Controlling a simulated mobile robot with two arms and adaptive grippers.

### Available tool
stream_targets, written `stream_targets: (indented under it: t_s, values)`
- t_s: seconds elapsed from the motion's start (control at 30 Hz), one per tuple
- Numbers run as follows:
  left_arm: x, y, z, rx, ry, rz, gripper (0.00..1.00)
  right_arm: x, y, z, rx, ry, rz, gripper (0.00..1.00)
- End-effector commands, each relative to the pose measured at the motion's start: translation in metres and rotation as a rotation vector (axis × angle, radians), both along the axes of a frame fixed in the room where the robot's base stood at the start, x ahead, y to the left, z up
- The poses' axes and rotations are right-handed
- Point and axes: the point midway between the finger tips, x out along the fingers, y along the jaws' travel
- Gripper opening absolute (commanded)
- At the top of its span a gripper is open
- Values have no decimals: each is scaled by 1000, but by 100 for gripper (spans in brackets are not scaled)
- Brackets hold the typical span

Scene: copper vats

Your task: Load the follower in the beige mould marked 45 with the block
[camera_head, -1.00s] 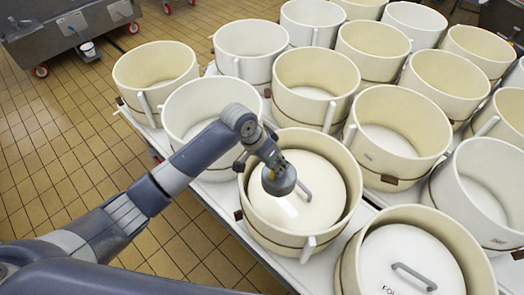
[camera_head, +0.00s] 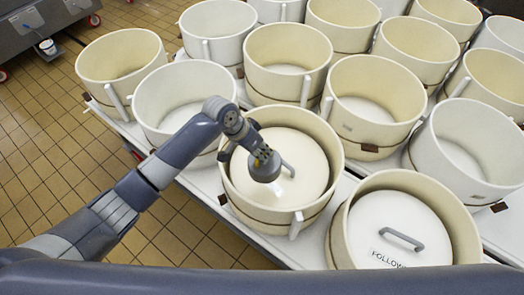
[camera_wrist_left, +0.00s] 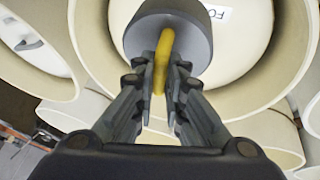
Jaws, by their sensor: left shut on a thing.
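My left gripper (camera_head: 255,148) is shut on the yellow handle (camera_wrist_left: 161,58) of a round grey block (camera_head: 264,168). The block also shows large in the left wrist view (camera_wrist_left: 190,32). It is over a white follower (camera_head: 300,182) inside a beige mould (camera_head: 324,140), left of the follower's grey bar handle. I cannot tell whether the block touches the follower. A second beige mould (camera_head: 462,232) at the lower right holds another white follower (camera_head: 388,217) with a grey handle and a partly cut-off label. No number 45 is legible. My right gripper is not in view.
Several empty beige and white moulds stand close together on white tables behind and to the right, including a white one (camera_head: 150,97) and a beige one (camera_head: 95,62). Tiled floor (camera_head: 40,150) is clear at the left. A grey steel unit (camera_head: 25,35) stands at the far left.

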Motion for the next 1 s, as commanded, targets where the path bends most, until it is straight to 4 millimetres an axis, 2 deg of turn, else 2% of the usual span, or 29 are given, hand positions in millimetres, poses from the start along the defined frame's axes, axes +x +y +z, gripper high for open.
stream_targets:
  t_s: [0.03, 1.0]
  values:
    - [2, -2, -3, -6, -7, 0, 0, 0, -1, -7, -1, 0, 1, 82]
    - [2, -2, -82, -7, -6, 0, 0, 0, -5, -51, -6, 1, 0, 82]
